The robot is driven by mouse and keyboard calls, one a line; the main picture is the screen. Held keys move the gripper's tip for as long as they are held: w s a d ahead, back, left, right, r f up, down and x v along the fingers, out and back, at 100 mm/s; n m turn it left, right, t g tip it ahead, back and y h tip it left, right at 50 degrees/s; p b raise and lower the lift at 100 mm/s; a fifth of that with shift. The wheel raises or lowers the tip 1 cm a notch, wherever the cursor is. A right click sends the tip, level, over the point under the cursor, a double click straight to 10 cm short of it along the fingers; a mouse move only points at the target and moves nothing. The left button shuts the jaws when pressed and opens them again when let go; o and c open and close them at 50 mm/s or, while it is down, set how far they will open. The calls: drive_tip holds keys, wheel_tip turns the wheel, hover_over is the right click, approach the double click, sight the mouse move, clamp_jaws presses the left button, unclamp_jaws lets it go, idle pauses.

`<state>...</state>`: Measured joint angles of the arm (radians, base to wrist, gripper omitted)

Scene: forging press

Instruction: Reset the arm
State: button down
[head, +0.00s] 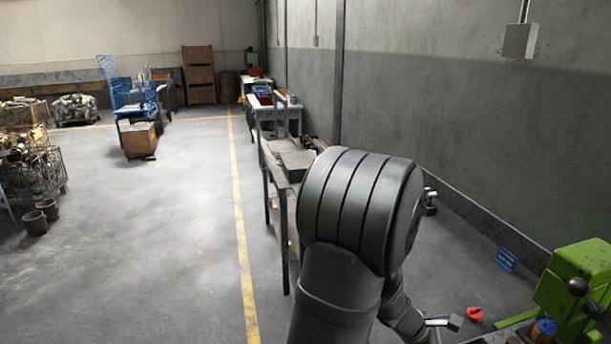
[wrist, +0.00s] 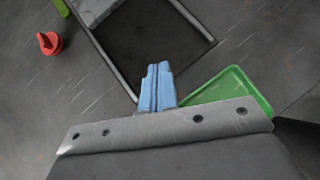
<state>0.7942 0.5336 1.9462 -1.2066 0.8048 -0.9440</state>
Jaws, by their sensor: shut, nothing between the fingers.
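My gripper (wrist: 157,70) shows in the wrist view as two blue fingers pressed side by side, shut and with nothing between them. It points toward the grey floor beside a metal-framed stand. In the head view my dark grey arm fills the lower middle, and I cannot make out the fingers there.
A green tray (wrist: 232,88) lies right of the fingers, and a red object (wrist: 50,43) is at upper left. In the head view, a green machine (head: 580,285) stands at lower right. A workbench (head: 283,185) stands behind my arm. Open floor lies left.

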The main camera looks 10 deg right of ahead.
drive_tip(key=a, duration=0.1)
drive_tip(key=w, duration=0.1)
drive_tip(key=a, duration=0.1)
drive_tip(key=shift+w+a+r, duration=0.25)
drive_tip(key=shift+w+a, duration=0.05)
drive_tip(key=shift+a, duration=0.05)
drive_tip(key=v, duration=1)
drive_tip(key=s+d+r+m+y, duration=0.2)
drive_tip(key=d+m, duration=0.6)
drive_tip(key=m, duration=0.6)
drive_tip(key=s+y, duration=0.1)
drive_tip(key=y, duration=0.1)
drive_tip(key=shift+m+y, duration=0.3)
drive_tip(key=shift+y, duration=0.1)
drive_tip(key=shift+r, duration=0.1)
